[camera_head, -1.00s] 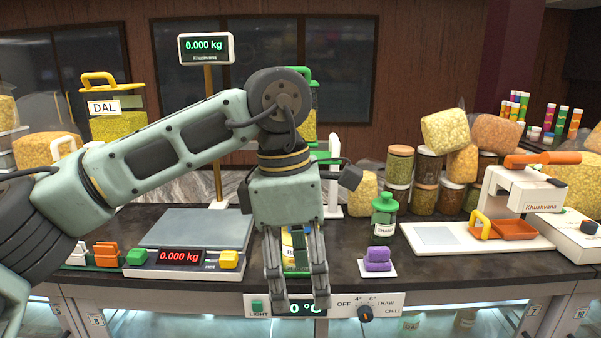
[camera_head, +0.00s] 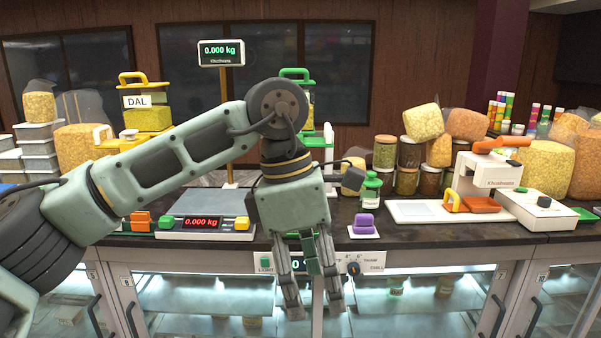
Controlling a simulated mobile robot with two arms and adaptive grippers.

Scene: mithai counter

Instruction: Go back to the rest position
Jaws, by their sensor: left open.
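My left arm comes in from the left and bends down at the elbow. My left gripper (camera_head: 315,309) hangs with its fingers pointing down in front of the counter's front edge. Its fingers are apart and nothing shows between the tips. It partly hides the control panel with the LIGHT label (camera_head: 265,263) and the dial (camera_head: 353,268). My right gripper does not show.
The weighing scale (camera_head: 205,222) reads 0.000 kg on the counter behind my arm. A purple block (camera_head: 364,224), a green-lidded jar (camera_head: 371,188) and a white sealer-like machine (camera_head: 488,180) stand to the right. Glass cabinet doors (camera_head: 430,300) with handles lie below the counter.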

